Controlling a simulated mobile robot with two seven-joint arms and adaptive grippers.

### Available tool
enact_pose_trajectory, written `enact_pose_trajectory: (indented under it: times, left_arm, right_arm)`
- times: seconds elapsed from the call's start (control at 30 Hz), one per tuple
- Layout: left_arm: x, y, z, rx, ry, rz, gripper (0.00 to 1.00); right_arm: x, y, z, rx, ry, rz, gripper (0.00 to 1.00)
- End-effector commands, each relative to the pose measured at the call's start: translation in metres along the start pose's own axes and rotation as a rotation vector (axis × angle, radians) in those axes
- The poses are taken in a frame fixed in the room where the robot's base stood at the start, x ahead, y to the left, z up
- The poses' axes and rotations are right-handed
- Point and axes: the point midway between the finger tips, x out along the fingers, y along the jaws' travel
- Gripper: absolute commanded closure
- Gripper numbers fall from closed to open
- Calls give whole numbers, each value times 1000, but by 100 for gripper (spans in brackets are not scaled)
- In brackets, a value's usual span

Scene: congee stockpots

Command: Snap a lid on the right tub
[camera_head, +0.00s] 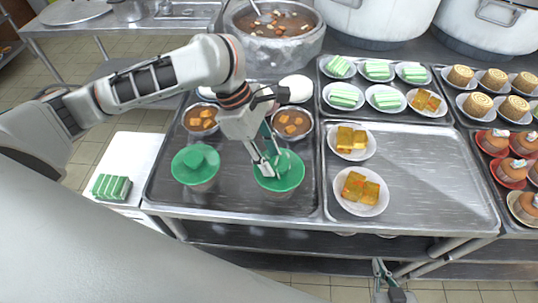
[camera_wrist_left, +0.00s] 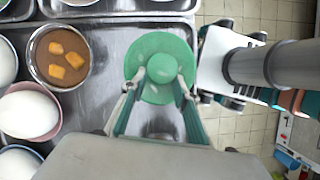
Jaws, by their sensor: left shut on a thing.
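A green lid with a raised round knob (camera_head: 290,180) is at the front of the left tray, and it also shows in the left wrist view (camera_wrist_left: 160,45). My left gripper (camera_head: 268,167) is shut on its knob, with one finger on each side in the left wrist view (camera_wrist_left: 160,80). The lid looks level; what is under it is mostly hidden, so I cannot tell whether it is seated on a tub. A second green lid (camera_head: 195,163) sits to its left, apparently on a tub. My right gripper (camera_head: 384,276) is low at the front, beyond the counter edge; its finger state is unclear.
Two open bowls of brown congee with orange cubes, left (camera_head: 200,119) and right (camera_head: 291,124), stand behind the lids. Plates of yellow cake (camera_head: 360,210) lie on the tray to the right. A large pot (camera_head: 275,50) stands behind.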

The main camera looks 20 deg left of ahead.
Motion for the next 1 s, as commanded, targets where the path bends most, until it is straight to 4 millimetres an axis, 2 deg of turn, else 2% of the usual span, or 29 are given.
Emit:
enact_pose_trajectory:
  times: [0.9, 0.93, 1.0]
  left_arm:
    - [0, 0, 0, 0, 0, 0, 90]
    - [0, 0, 0, 0, 0, 0, 68]
    - [0, 0, 0, 0, 0, 0, 51]
  right_arm:
    - [-3, 1, -4, 0, 0, 0, 100]
    - [-3, 1, -4, 0, 0, 0, 100]
    - [-3, 1, -5, 0, 0, 0, 100]
